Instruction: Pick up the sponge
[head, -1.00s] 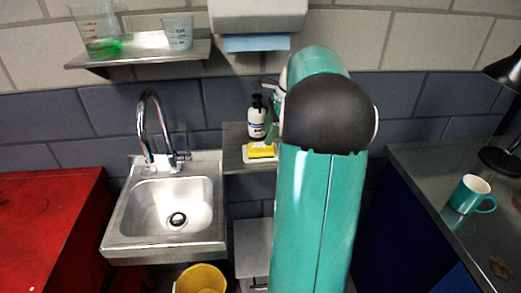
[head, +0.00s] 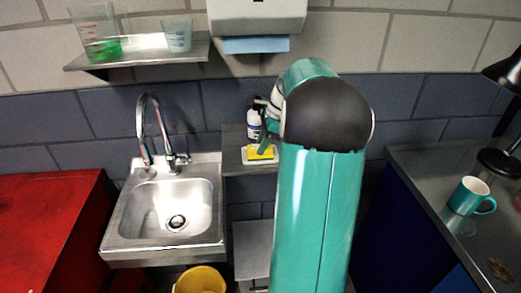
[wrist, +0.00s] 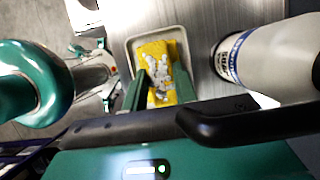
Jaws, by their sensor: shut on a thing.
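The yellow sponge (head: 267,155) lies in a pale shallow dish (head: 247,161) on the small metal shelf beside the sink. In the wrist view the sponge (wrist: 158,62) has white, foam-like patches on top, and the grey rim of the dish (wrist: 131,52) surrounds it. My gripper (wrist: 160,90) has its two green fingers on either side of the sponge, shut on it. The near part of the sponge is partly hidden by the fingers and gripper body. In the head view my gripper (head: 264,143) is over the sponge, partly hidden by my arm.
A white pump bottle (head: 253,124) stands close behind the dish; in the wrist view the bottle (wrist: 275,58) is right of my gripper. The sink (head: 172,207) and its tap (head: 148,120) are to the left. A paper towel dispenser (head: 257,17) hangs above.

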